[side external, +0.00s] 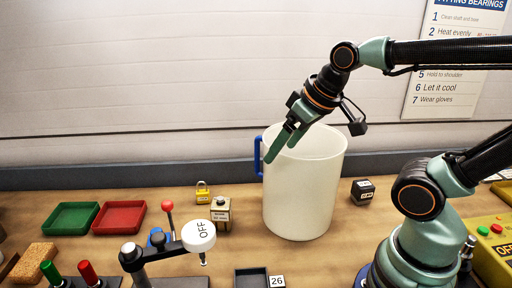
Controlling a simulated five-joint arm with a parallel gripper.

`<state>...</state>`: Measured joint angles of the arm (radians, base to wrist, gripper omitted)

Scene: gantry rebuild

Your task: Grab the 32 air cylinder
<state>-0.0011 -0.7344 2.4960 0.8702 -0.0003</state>
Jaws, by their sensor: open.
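My gripper (281,153) has two green fingers pointing down and left. It is open, with nothing seen between the fingers, and it hangs high in the picture at the rim of a large white jug. No part marked 32 can be made out in this view, and I cannot identify an air cylinder. A card reading 26 (277,281) lies beside a dark tray (251,279) at the bottom edge, which is cut off by the frame.
The white jug (305,190) with a blue handle stands mid-bench. Green (72,218) and red (119,217) trays, a yellow padlock (203,192) and a small box (221,215) are left. A dark block (363,191) sits right.

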